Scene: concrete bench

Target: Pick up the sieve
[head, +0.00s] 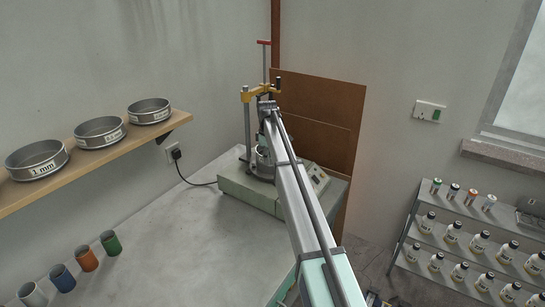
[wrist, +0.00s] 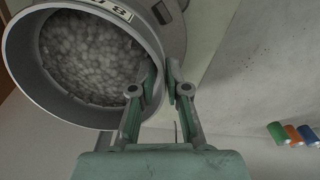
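The sieve (wrist: 95,62) is a round grey metal pan with pale stones in it and a white label reading 8, upside down in the wrist view. In the head view it (head: 263,165) sits on the machine, partly hidden behind my arm. My gripper (wrist: 161,70) has one finger inside the rim and the other outside, with the sieve's wall between them. The fingers are drawn close together and look shut on the wall; the exact contact is hard to see. In the head view my gripper is small at the arm's far end, by the machine's post.
Three other sieves (head: 100,132) stand on the wooden wall shelf (head: 90,167). Several coloured cups (head: 87,260) stand on the bench (head: 165,235). Bottles fill the right rack (head: 450,255).

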